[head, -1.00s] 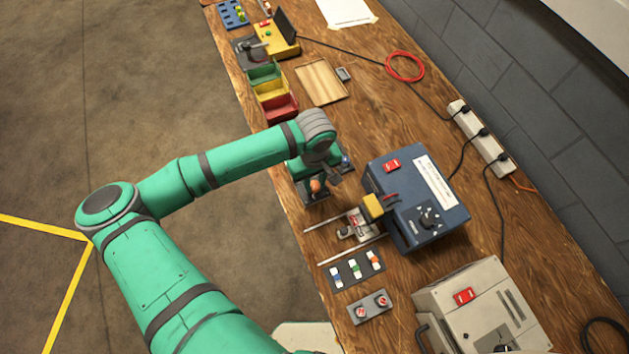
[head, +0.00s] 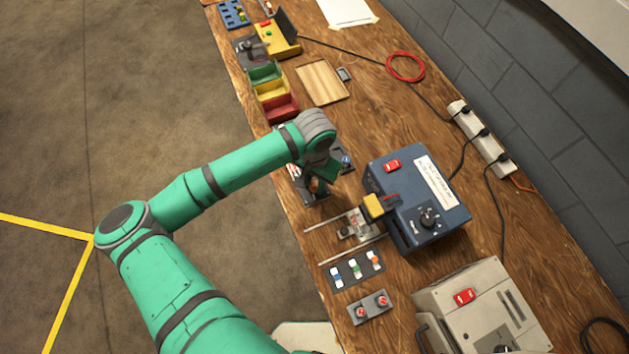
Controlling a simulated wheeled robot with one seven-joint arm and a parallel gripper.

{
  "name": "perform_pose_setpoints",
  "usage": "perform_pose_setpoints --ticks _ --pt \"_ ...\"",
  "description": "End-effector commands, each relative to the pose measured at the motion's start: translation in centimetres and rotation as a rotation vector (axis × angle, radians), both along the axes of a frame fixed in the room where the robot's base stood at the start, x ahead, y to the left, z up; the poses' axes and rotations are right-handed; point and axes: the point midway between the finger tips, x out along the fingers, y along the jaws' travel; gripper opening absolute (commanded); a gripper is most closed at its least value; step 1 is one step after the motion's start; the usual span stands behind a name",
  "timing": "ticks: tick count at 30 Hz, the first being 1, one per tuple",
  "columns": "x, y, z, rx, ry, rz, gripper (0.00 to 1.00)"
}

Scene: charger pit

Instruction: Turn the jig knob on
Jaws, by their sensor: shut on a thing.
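My gripper (head: 318,184) points down over a dark fixture (head: 308,196) near the table's front edge, left of the blue box. Its fingers are shut around a small orange-brown piece at the fixture, largely hidden by the hand. I cannot tell whether the piece is raised off the fixture. The gripper is apart from that knob. No lettering that names the jig is readable.
Metal rails with a small carriage (head: 354,226) stick out from the blue box. A dark strip with coloured switches (head: 355,270), a grey button box (head: 370,307) and a beige machine (head: 480,300) stand nearer. Coloured bins (head: 270,90) stand beyond my gripper.

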Motion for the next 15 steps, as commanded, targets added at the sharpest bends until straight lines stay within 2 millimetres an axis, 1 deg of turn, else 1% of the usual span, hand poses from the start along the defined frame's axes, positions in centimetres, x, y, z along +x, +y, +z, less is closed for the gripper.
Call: perform_pose_setpoints --ticks 15 --pt "0.11 0.08 0.07 0.000 -0.001 -0.490 0.04"
